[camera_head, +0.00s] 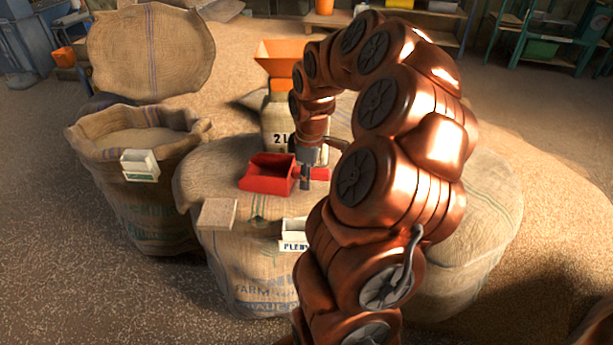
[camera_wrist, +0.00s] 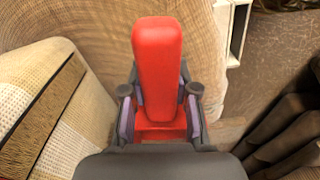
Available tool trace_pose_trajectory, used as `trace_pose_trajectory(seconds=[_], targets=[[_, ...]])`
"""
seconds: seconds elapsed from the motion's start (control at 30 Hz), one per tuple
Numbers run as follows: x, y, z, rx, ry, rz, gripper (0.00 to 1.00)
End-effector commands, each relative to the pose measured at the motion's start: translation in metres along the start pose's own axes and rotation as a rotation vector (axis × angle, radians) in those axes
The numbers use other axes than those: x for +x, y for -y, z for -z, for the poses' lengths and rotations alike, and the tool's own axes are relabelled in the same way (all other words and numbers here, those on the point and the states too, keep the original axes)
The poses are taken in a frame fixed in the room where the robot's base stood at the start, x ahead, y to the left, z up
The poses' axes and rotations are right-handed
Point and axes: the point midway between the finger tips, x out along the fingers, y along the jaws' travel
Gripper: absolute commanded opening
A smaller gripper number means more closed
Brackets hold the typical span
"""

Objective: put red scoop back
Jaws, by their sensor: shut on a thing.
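The red scoop (camera_head: 266,174) is at the top of the closed middle sack (camera_head: 215,178), its tray pointing left in the head view. My gripper (camera_head: 305,173) points down at the scoop's right part and is shut on it. In the wrist view the red scoop (camera_wrist: 157,65) shows as a long red piece between the two dark fingers of my gripper (camera_wrist: 160,100). I cannot tell whether the scoop rests on the sack or hangs just above it.
A tan canister (camera_head: 278,125) with an orange hopper (camera_head: 280,52) stands behind the scoop. A wooden block (camera_head: 216,214) and a white labelled box (camera_head: 294,233) are at the sack's front. An open sack (camera_head: 140,185) with a white box (camera_head: 140,164) stands left.

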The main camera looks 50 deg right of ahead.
Motion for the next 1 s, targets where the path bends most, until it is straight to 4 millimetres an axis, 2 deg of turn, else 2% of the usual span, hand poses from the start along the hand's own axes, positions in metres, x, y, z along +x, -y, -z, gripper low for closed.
trace_pose_trajectory(seconds=[0.03,0.27,0.67,0.87,1.0], targets=[[0.001,0.0,0.0,0.0,0.0,0.0,0.31],[0.001,0.0,0.0,0.0,0.0,0.0,0.54],[-0.006,0.0,0.0,0.0,0.0,-0.001,0.54],[-0.035,0.0,0.001,-0.002,-0.001,-0.003,0.54],[-0.064,-0.001,0.001,0.0,-0.002,-0.004,0.54]])
